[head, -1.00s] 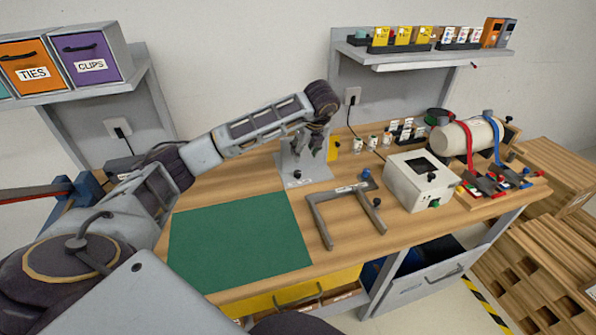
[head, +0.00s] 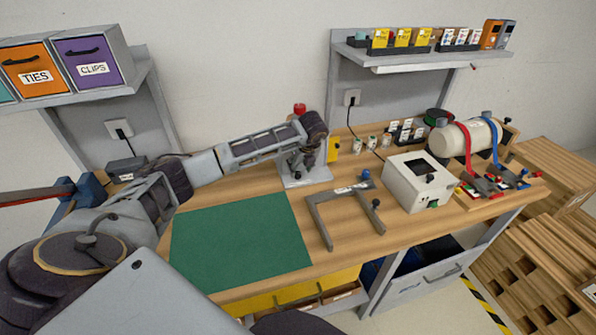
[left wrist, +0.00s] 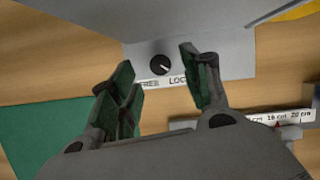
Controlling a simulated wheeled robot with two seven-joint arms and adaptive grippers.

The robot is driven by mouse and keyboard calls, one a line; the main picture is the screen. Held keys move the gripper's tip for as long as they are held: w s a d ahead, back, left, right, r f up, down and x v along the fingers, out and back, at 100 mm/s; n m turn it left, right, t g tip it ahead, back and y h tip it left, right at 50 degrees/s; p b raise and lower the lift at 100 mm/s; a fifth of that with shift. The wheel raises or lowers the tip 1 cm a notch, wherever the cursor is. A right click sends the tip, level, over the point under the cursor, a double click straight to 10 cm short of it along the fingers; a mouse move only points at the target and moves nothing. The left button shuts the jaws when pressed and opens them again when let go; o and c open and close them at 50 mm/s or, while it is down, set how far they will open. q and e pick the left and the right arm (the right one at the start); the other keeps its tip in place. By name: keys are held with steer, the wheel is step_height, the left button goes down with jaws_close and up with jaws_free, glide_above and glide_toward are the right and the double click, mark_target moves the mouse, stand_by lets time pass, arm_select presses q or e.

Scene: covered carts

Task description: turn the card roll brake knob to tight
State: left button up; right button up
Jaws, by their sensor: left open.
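In the left wrist view a round black knob (left wrist: 161,64) sits on a grey plate, with a label reading FREE at its left and a partly hidden LOC at its right. Its pale mark seems to point lower right. My left gripper (left wrist: 157,66) is open, its green-padded fingers on either side of the knob in the picture; contact cannot be told. In the head view the left gripper (head: 311,158) is over the grey stand (head: 318,177) and hides much of it. No label reading "tight" is legible. My right gripper is not in view.
A metal frame (head: 322,222) and a white box (head: 405,191) stand right of the grey stand. A cream roll (head: 453,139) with red and blue straps is at the far right. The green mat (head: 240,243) is bare. A red knob-like top (head: 300,108) shows behind my arm.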

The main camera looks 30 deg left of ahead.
mark_target(297, 173)
arm_select(q)
steer(key=shift+x, duration=1.9)
steer(key=shift+c, duration=0.3)
steer(key=c, duration=1)
